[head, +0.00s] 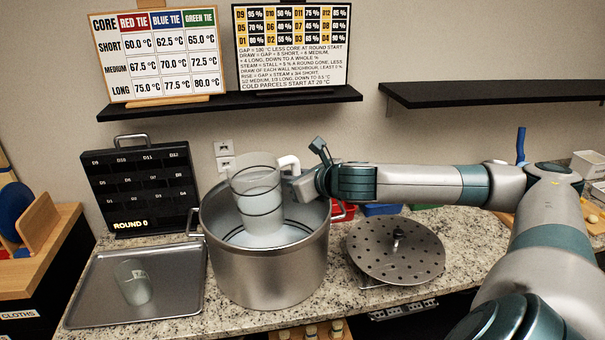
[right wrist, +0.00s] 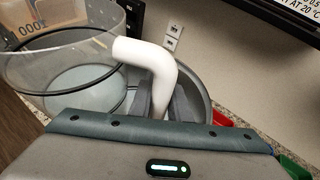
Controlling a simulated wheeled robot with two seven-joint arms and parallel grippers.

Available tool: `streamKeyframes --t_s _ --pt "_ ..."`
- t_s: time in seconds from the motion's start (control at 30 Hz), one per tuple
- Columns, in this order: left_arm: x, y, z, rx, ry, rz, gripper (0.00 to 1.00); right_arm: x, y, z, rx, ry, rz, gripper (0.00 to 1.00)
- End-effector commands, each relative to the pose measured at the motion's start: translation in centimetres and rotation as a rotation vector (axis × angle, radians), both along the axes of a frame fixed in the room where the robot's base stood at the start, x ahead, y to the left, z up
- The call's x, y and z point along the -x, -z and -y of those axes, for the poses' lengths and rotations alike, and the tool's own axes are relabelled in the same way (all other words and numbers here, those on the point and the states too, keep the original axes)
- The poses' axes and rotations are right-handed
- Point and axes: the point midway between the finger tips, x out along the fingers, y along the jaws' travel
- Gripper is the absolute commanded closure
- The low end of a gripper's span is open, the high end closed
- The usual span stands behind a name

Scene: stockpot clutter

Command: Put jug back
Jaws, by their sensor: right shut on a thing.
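A clear jug (head: 257,197) with dark rings and a white handle (head: 288,164) is inside the mouth of the steel stockpot (head: 268,270), its upper part above the rim. Pale liquid shows in the pot around the jug's lower part. My right gripper (head: 299,182) is shut on the jug's handle at the pot's right rim. In the right wrist view the jug (right wrist: 62,58) is at the left, and its white handle (right wrist: 150,58) runs down between the fingers, whose tips are partly hidden. My left gripper is not in view.
A metal tray (head: 180,290) with a clear cup (head: 133,282) is left of the pot. A perforated lid (head: 380,255) lies to the right. A black panel (head: 143,190) reading "ROUND 0" stands behind the tray. A shelf (head: 240,103) with two charts hangs above.

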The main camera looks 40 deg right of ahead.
Motion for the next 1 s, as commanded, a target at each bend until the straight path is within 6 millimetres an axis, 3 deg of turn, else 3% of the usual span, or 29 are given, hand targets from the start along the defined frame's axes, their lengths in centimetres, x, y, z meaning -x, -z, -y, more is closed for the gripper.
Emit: streamKeyframes --t_s 0.37,0.63,0.8,1.0 --pt "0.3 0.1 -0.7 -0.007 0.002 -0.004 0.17 -0.5 -0.3 -8.9 -0.007 0.005 0.009 1.0" --pt "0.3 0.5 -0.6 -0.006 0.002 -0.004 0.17 -0.9 -1.2 -16.5 -0.006 -0.032 0.011 1.0" --pt "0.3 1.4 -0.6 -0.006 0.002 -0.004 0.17 -1.0 -1.8 -21.3 -0.004 -0.056 0.011 1.0" --pt "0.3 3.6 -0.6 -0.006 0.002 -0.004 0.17 -0.9 -0.9 -25.5 -0.002 -0.067 0.008 1.0"
